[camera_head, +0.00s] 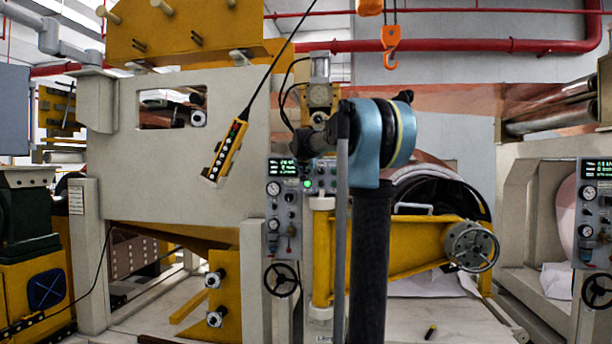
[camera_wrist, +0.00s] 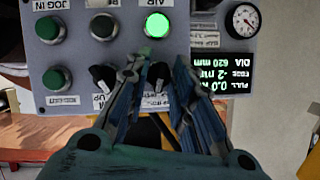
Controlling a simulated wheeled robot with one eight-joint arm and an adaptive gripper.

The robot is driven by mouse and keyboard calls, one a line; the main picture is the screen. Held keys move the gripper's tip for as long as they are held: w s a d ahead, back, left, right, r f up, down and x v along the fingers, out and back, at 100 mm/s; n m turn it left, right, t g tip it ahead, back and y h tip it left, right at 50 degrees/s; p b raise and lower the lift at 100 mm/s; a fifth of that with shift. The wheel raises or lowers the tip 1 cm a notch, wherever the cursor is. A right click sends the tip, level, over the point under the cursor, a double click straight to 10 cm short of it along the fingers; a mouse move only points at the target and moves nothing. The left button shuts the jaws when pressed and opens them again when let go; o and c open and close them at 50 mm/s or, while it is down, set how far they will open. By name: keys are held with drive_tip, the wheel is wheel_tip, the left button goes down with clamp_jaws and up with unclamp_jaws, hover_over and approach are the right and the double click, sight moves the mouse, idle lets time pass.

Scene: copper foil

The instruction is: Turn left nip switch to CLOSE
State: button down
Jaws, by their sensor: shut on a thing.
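A grey control panel (camera_wrist: 215,30) fills the top of the wrist view, upside down. It carries two black rotary switches. One switch (camera_wrist: 158,75) sits between the fingertips of my gripper (camera_wrist: 156,72), which is shut on it. The other black switch (camera_wrist: 104,77) stands just outside the left finger in the picture. The label under the held switch is partly covered and I cannot read its setting. In the head view the grey panel (camera_head: 284,212) stands left of my arm; the fingertips cannot be made out there.
A lit green button (camera_wrist: 157,25), dark green buttons (camera_wrist: 48,29), a gauge (camera_wrist: 243,19) and a display (camera_wrist: 225,75) lie close around the switches. In the head view a handwheel (camera_head: 281,279) is below the panel, and a yellow pendant (camera_head: 225,150) hangs to the left.

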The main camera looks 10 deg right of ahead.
drive_tip(key=shift+a+n+g+h, duration=0.15)
drive_tip(key=shift+n+g+h, duration=0.15)
drive_tip(key=shift+n+h, duration=0.95)
drive_tip(key=shift+a+n+g+h, duration=0.25)
drive_tip(key=shift+n+h, duration=0.5)
drive_tip(key=shift+n, duration=0.9)
drive_tip(key=shift+w+d, duration=0.1)
drive_tip(key=c, duration=1.7)
unclamp_jaws()
drive_tip(key=v, duration=1.1)
drive_tip(key=shift+s+a, duration=0.3)
